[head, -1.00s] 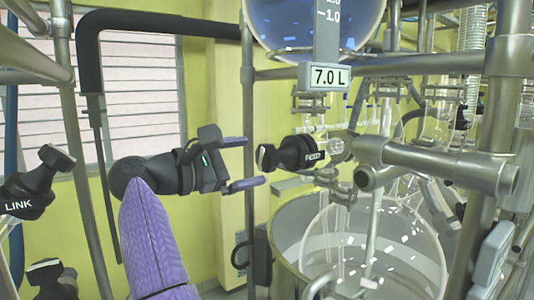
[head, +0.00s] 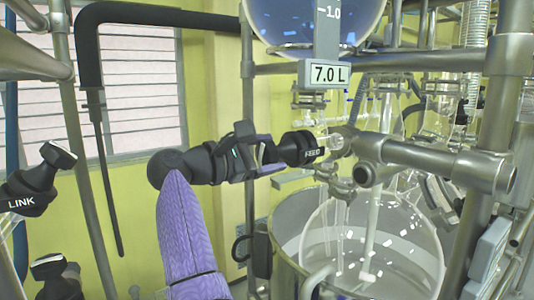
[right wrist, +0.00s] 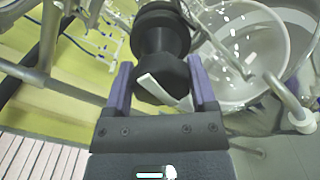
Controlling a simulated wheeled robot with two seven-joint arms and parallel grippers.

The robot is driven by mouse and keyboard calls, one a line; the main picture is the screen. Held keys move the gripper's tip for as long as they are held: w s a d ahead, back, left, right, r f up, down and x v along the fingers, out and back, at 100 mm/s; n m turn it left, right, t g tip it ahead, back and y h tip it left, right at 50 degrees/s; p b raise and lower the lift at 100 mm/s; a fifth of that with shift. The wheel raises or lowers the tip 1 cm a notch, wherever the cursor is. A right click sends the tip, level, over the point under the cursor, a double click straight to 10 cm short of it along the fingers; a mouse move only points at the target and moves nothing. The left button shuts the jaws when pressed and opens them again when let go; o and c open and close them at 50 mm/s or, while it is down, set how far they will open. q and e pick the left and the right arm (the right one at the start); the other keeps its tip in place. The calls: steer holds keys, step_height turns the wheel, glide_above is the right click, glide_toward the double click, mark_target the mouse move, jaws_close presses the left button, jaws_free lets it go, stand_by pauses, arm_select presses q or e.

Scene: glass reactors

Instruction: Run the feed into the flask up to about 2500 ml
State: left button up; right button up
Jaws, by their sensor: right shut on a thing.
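The black FEED valve knob (head: 299,148) sits on the glass line below the round feed vessel (head: 310,22) of blue liquid, whose plate reads 7.0 L. My right gripper (head: 270,156) reaches it from the left, its purple fingers on either side of the knob's end. In the right wrist view the knob (right wrist: 160,50) stands between the two fingers (right wrist: 157,90), which are shut on it. The clear glass flask (head: 375,240) stands below right in a metal vessel; I cannot read a liquid level in it. My left gripper is not in view.
A black LINK knob (head: 38,182) is at the left, with another black knob (head: 55,272) below it. Metal frame posts and a clamp bar (head: 440,166) crowd the right side. The metal bath vessel (head: 285,262) surrounds the flask.

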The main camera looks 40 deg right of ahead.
steer(key=shift+n, duration=0.3)
steer(key=n+p, duration=0.1)
steer(key=n, duration=0.3)
steer(key=shift+r+n, duration=0.1)
steer(key=shift+n, duration=0.2)
steer(key=n+p, duration=0.1)
steer(key=n, duration=0.3)
steer(key=shift+w+n, duration=0.1)
steer(key=shift+n, duration=0.2)
steer(key=n+p, duration=0.3)
steer(key=n, duration=0.2)
steer(key=shift+r, duration=0.1)
steer(key=n+p, duration=0.2)
steer(key=n, duration=0.3)
steer(key=shift+w+p, duration=0.1)
steer(key=shift+p, duration=0.3)
steer(key=n+p, duration=0.4)
steer(key=n, duration=0.1)
steer(key=n+p, duration=0.4)
steer(key=n, duration=0.1)
steer(key=shift+n, duration=0.4)
steer(key=n+p, duration=0.2)
steer(key=n, duration=0.1)
steer(key=n+p, duration=0.1)
steer(key=shift+f+n+p, duration=0.25)
steer(key=shift+n+p, duration=0.05)
steer(key=shift+f+n+p, duration=0.2)
steer(key=shift+n+p, duration=0.95)
steer(key=shift+n, duration=1.05)
